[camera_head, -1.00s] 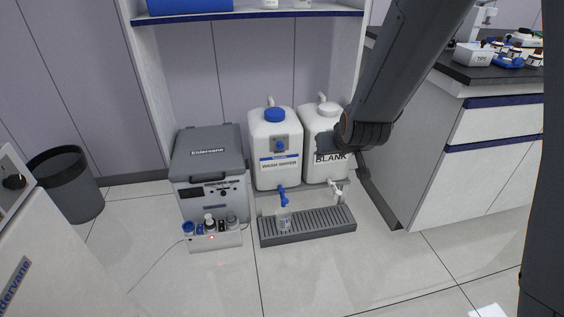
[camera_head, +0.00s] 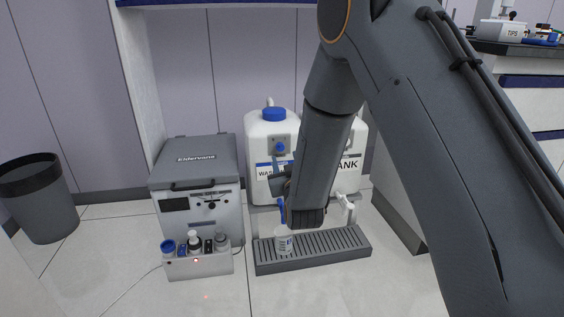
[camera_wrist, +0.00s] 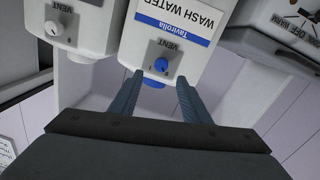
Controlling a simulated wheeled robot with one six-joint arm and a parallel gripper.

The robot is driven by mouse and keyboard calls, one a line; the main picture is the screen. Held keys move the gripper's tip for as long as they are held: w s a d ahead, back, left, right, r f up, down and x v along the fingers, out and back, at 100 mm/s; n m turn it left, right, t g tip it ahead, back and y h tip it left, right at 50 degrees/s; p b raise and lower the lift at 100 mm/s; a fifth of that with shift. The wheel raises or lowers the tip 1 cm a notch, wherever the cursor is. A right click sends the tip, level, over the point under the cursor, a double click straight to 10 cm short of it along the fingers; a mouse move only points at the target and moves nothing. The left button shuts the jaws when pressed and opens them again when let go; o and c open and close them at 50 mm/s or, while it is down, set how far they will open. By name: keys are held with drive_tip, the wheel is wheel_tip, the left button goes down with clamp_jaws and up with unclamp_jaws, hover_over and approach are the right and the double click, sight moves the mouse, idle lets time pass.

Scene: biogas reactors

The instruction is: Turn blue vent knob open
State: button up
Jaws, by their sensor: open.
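The blue vent knob (camera_wrist: 161,64) is on a grey plate marked VENT on the white WASH WATER container (camera_wrist: 195,52), which appears upside down in the wrist view. The knob (camera_head: 280,147) also shows on the container (camera_head: 259,131) in the head view, below its blue cap (camera_head: 274,114). My gripper (camera_wrist: 159,77) is open and empty. Its fingertips lie to either side of the knob in the wrist view, and I cannot tell whether they touch it. In the head view my gripper (camera_head: 280,170) is partly hidden by the arm and stands just below the knob.
The BLANK container (camera_head: 355,150) stands to the right, with its own white vent knob (camera_wrist: 53,28). A small bottle (camera_head: 284,240) stands on the drip tray (camera_head: 330,257) under a blue tap (camera_head: 281,207). A grey Eldervane unit (camera_head: 197,155) is close on the left.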

sight(281, 148)
drive_tip(key=b+x, duration=0.3)
drive_tip(key=x, duration=0.5)
drive_tip(key=shift+b, duration=0.35)
drive_tip(key=c, duration=1)
drive_tip(key=shift+c, duration=0.2)
